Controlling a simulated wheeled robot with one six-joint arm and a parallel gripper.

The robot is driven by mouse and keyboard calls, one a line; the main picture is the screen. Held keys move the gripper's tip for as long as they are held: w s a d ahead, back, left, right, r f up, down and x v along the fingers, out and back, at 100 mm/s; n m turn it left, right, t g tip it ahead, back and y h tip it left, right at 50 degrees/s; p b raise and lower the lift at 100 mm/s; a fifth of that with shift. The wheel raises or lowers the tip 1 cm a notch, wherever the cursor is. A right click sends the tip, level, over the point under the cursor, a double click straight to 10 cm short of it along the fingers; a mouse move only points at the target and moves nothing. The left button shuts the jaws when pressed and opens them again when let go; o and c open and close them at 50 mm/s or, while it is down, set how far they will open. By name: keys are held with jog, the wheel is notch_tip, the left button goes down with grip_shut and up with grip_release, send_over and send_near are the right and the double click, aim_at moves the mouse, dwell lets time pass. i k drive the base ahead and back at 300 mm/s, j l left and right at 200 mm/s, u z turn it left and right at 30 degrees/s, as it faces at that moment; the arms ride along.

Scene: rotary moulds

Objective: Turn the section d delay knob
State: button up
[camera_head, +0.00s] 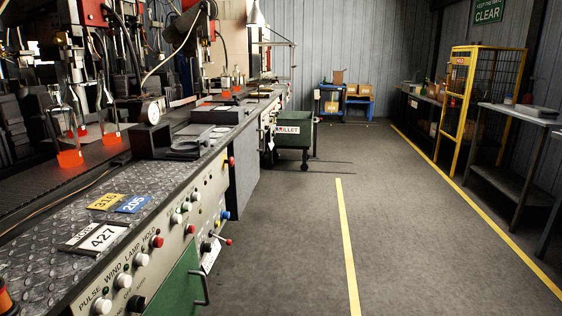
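A grey control panel (168,262) runs along the side of the machine bench at the left. It carries several white knobs, one at the near end (102,306) and others farther along (176,218). A red knob (157,241) sits among them. The lettering reads PULSE, WIND, LAMP, HOLD. A black knob (136,303) is lower down, and a red-tipped lever (228,241) and a blue knob (225,215) are farther along. I cannot make out which knob is the section D delay knob. My gripper is not in view.
Number plates, including a white 427 plate (97,237), lie on the bench top. Glowing orange glass (69,158) stands on the machine. A green cart (294,136) stands beyond the panel. The grey floor right of the bench is clear; a yellow cage (484,95) and tables line the right.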

aim_at(205, 247)
jog(key=k+l, duration=0.1)
jog(key=i+j, duration=0.3)
jog(key=i, duration=0.15)
jog(key=i+j+z, duration=0.1)
jog(key=i+j, duration=0.15)
jog(key=i, duration=0.25)
